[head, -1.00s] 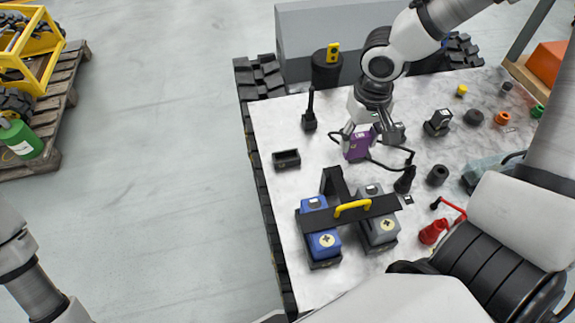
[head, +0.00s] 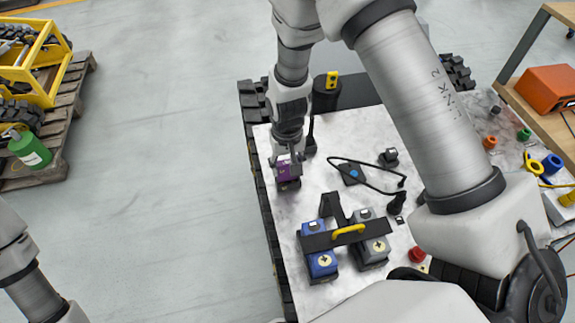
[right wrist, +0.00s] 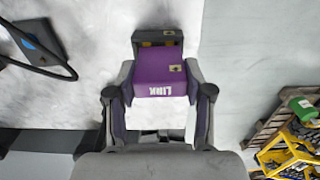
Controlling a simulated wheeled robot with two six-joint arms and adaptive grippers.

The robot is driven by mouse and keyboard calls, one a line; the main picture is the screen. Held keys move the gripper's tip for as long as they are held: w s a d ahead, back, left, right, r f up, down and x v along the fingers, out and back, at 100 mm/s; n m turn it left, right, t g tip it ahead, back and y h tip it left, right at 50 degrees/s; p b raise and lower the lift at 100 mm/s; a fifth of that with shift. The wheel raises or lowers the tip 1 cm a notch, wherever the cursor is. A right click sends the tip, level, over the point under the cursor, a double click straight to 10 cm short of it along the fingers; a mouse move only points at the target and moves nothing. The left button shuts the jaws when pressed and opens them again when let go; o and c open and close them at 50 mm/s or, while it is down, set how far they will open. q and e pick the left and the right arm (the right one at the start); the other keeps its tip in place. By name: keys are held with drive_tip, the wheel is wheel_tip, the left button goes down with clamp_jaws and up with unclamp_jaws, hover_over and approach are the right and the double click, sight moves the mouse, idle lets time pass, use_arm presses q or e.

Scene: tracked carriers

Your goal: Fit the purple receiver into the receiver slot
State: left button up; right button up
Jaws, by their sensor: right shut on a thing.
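The purple receiver (head: 287,171) is held by my right gripper (head: 289,163) near the left edge of the marbled deck. In the right wrist view, the receiver (right wrist: 160,74) sits between the two fingers, its white lettering facing the camera. The dark receiver slot (head: 290,186) is directly below it in the head view. In the right wrist view, the slot (right wrist: 157,40) shows beyond the receiver's far edge, and the receiver hides the rest of it. I cannot tell whether the receiver's bottom touches the slot. My left gripper is out of view.
A dark block with a blue disc (head: 352,174) and a black cable lies to the right. Blue (head: 320,264) and grey (head: 371,252) battery-like blocks stand in front under a black bar with a yellow handle (head: 348,232). A black post stands behind my right gripper.

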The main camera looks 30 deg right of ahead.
sight(288, 179)
drive_tip(key=shift+s+f, duration=0.1)
drive_tip(key=shift+f, duration=0.65)
drive_tip(key=shift+c, duration=0.5)
drive_tip(key=shift+d+f, duration=0.1)
drive_tip(key=shift+f, duration=0.2)
clamp_jaws()
drive_tip(key=shift+f, duration=0.45)
drive_tip(key=shift+f, duration=0.1)
drive_tip(key=shift+f, duration=0.1)
drive_tip(key=o, duration=1.3)
unclamp_jaws()
